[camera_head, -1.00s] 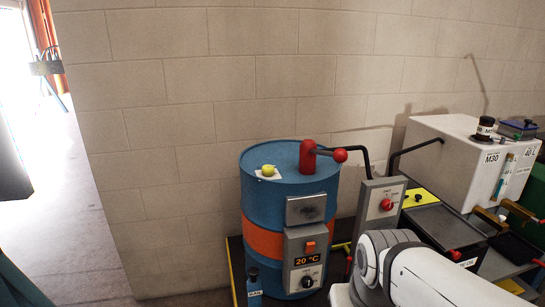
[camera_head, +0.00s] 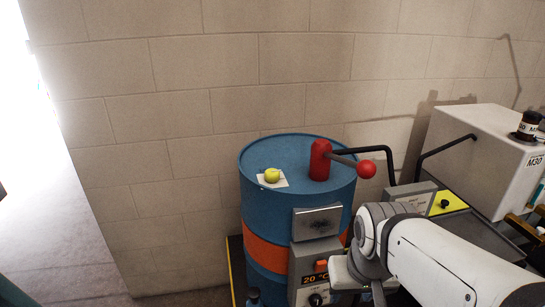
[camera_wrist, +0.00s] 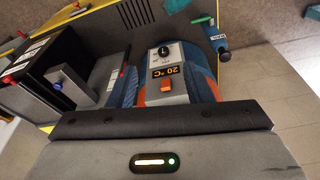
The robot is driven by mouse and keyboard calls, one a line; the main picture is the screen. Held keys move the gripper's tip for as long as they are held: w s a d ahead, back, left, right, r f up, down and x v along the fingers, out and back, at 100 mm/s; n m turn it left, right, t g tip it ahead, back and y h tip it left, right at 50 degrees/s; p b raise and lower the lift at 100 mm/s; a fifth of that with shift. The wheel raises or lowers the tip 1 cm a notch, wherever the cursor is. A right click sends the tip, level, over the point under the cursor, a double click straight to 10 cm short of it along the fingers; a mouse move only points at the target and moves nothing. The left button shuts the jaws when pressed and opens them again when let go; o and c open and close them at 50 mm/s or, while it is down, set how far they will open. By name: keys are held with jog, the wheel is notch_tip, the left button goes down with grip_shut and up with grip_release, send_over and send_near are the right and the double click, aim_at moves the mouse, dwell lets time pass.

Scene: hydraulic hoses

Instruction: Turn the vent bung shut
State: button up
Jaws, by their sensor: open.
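The blue drum (camera_head: 262,208) with an orange band stands against the wall in the head view. On its top a small yellow-green round piece (camera_head: 272,175) sits on a white square (camera_head: 280,182); I cannot tell for certain whether it is the vent bung. A red fitting (camera_head: 320,160) with a red-knobbed lever stands beside it. My gripper (camera_wrist: 160,122) shows as a dark bar and grey body at the bottom of the wrist view, apart from the drum and holding nothing visible. The wrist view shows the drum's control box (camera_wrist: 165,80) upside down.
A white tank (camera_head: 480,150) stands at the right, with black pipes between it and the drum. A grey box (camera_head: 412,200) and a yellow plate (camera_head: 447,202) lie right of the drum. Bare floor (camera_head: 70,230) is free at the left.

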jog(key=shift+o, duration=1.4)
notch_tip(320, 180, up, 10)
jog(key=w+p, duration=0.2)
jog(key=p, duration=0.6)
jog(key=shift+a+f, duration=0.25)
jog(key=shift+a, duration=0.15)
jog(key=w+r+p, duration=0.4)
jog(key=r, duration=0.1)
jog(key=n+g, duration=0.2)
jog(key=g, duration=0.1)
send_over(272, 171)
jog(key=shift+s+d+f, duration=0.1)
jog(key=shift+s+f, duration=0.1)
jog(key=shift+f, duration=0.35)
jog(key=shift+s+d+f, duration=0.1)
jog(key=shift+s+f, duration=0.05)
jog(key=shift+f, duration=0.4)
jog(key=shift+w+a+f, duration=0.2)
jog(key=shift+w, duration=0.05)
jog(key=shift+f, duration=0.3)
notch_tip(272, 171, down, 7)
jog(key=shift+f+p, duration=0.1)
jog(key=shift+p, duration=0.55)
